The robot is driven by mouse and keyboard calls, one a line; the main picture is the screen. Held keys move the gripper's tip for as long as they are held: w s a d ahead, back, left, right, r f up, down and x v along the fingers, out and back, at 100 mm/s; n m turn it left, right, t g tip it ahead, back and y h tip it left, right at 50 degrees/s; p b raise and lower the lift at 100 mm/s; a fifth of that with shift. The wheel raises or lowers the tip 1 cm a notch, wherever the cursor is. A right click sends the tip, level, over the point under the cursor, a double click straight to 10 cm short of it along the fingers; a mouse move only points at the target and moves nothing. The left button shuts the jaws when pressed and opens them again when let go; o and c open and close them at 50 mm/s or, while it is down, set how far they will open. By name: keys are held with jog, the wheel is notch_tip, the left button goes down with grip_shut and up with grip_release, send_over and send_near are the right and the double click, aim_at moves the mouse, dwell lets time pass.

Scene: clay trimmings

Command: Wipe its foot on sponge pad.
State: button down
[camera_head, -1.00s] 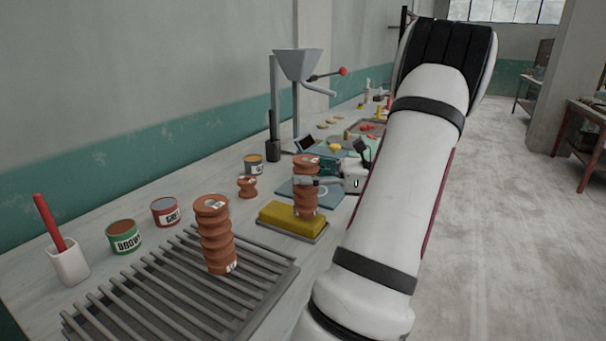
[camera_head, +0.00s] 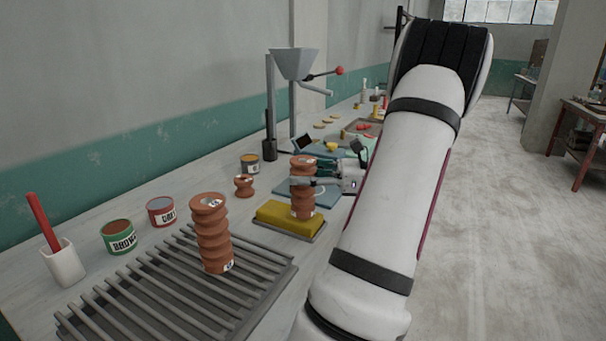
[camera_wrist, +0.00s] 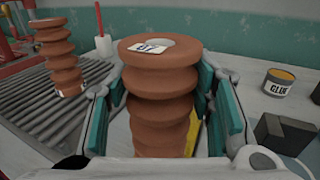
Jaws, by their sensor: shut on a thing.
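A ribbed brown clay piece (camera_head: 303,200) stands upright at the yellow sponge pad (camera_head: 275,215), at the pad's right part. Its foot appears to touch the pad, though a small gap cannot be ruled out. My gripper (camera_head: 312,179) is shut on this piece from the right. In the wrist view the ribbed piece (camera_wrist: 160,100) fills the middle between the teal fingers, with a white label on its top. A strip of the sponge pad (camera_wrist: 193,132) shows behind it.
A similar ribbed piece (camera_head: 212,235) stands on the slatted grey rack (camera_head: 130,300). A small brown spool (camera_head: 244,186), labelled cans (camera_head: 121,237) and a white cup with a red stick (camera_head: 64,265) stand along the wall side. A funnel stand (camera_head: 292,65) rises behind.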

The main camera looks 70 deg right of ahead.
jog(key=shift+f, duration=0.55)
dwell(0.5)
dwell(0.4)
jog(key=w+p, duration=0.1)
jog(key=w, duration=0.7)
jog(key=shift+d, duration=0.45)
dwell(0.4)
jog(key=shift+s, duration=0.1)
jog(key=s+p, duration=0.4)
jog(key=s, duration=0.3)
jog(key=shift+s+a+p, duration=0.35)
jog(key=shift+s+a, duration=0.05)
jog(key=shift+a, duration=0.05)
dwell(0.5)
jog(key=w, duration=0.8)
jog(key=shift+d, duration=0.45)
dwell(0.5)
jog(key=shift+s, duration=0.1)
jog(key=s+p, duration=0.4)
jog(key=s, duration=0.4)
jog(key=shift+a, duration=0.45)
dwell(0.4)
